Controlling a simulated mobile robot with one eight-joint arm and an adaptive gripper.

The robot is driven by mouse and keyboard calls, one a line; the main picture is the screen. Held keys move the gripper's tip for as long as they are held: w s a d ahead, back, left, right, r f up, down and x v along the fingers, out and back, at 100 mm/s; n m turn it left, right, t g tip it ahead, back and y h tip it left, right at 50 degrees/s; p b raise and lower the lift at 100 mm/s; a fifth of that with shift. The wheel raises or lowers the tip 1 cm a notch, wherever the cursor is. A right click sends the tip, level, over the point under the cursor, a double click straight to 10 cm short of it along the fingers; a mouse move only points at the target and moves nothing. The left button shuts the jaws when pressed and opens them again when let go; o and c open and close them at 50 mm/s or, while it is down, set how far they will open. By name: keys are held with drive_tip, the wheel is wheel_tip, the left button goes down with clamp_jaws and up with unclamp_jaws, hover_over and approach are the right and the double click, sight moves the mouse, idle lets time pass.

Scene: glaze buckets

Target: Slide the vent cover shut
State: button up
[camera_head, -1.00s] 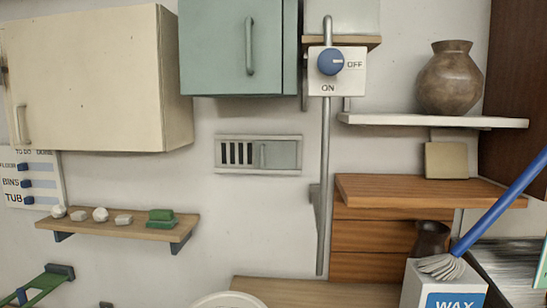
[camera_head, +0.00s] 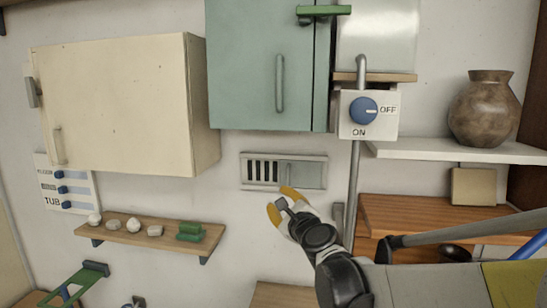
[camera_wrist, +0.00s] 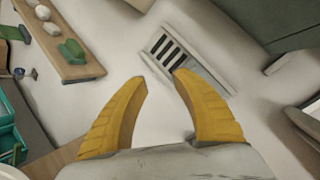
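The vent (camera_head: 243,172) is a pale wall frame with several dark slots open on its left. Its grey-green sliding cover (camera_head: 308,175) with a small upright handle (camera_head: 289,173) sits over the right part. In the wrist view the vent slots (camera_wrist: 166,48) show beyond my fingers, and the right finger hides part of the cover. My gripper (camera_head: 283,203) has yellow fingers and is just below the vent in the head view. It is open and empty, with its fingers apart (camera_wrist: 161,82) in the wrist view. I see no contact with the handle.
A green cabinet (camera_head: 260,75) hangs above the vent, and a cream cabinet (camera_head: 120,105) is at left. A vertical pipe (camera_head: 354,185) with a blue ON/OFF knob (camera_head: 363,110) stands right of the vent. A wooden shelf (camera_head: 130,233) with stones and a green block is lower left.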

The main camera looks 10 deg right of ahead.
sight(287, 177)
drive_tip(key=w+d+m+h+p, duration=0.1)
drive_tip(key=w+d+m, duration=0.1)
drive_tip(key=w+m, duration=0.2)
drive_tip(key=w+d+m+h+p, duration=0.2)
drive_tip(key=w+m, duration=0.3)
drive_tip(key=w, duration=0.4)
drive_tip(key=w+d+f+m+h+p, duration=0.1)
drive_tip(key=w+d+m+h, duration=0.1)
drive_tip(key=w+m, duration=0.2)
drive_tip(key=shift+w+d+t+p, duration=0.15)
drive_tip(key=shift+w+t+p, duration=0.2)
drive_tip(key=shift+w, duration=1.4)
clamp_jaws()
